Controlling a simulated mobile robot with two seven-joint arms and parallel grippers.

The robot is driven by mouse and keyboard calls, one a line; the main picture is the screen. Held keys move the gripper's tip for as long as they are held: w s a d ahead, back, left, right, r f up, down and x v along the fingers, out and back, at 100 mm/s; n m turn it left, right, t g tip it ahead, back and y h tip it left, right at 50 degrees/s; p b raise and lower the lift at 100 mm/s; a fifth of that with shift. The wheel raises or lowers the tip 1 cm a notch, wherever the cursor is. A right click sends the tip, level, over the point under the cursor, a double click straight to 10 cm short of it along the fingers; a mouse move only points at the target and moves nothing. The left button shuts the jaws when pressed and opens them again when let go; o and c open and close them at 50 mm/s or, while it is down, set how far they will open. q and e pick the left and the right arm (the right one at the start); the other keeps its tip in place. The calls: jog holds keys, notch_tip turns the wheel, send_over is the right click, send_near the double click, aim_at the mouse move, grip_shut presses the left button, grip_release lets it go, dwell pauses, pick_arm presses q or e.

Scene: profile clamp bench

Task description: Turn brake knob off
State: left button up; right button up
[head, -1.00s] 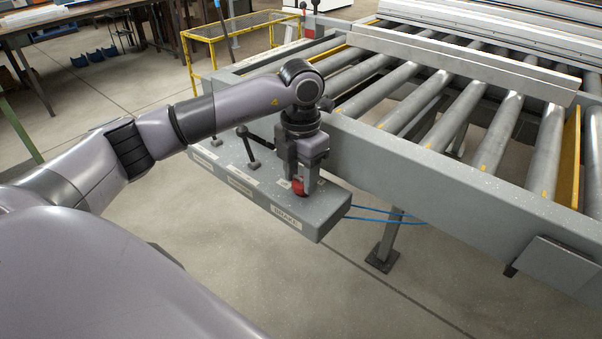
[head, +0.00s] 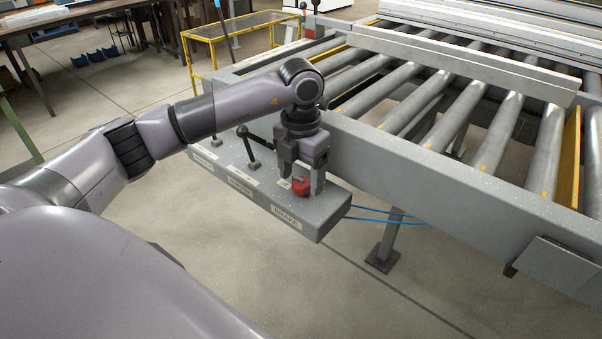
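The red brake knob (head: 300,187) sits on top of the grey control box (head: 318,222), near its right end, above a label reading BRAKE (head: 286,217). My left gripper (head: 302,177) points down over the knob. Its fingers are spread to the left and right of the knob, and the red top shows between them. The fingers look apart from the knob, though the contact on the far side is hidden. The knob's exact pointer direction is too small to read. My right gripper is out of view.
A black lever (head: 249,146) stands on the box left of the gripper. The roller conveyor's grey side rail (head: 430,165) runs just behind. Blue hoses (head: 385,215) leave the box at the right. Open floor lies in front.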

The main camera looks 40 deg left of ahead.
aim_at(300, 179)
pick_arm(q)
notch_tip(300, 179, up, 7)
jog(key=shift+r+b, duration=0.1)
jog(key=shift+b, duration=0.3)
jog(key=shift+s, duration=0.1)
dwell(0.6)
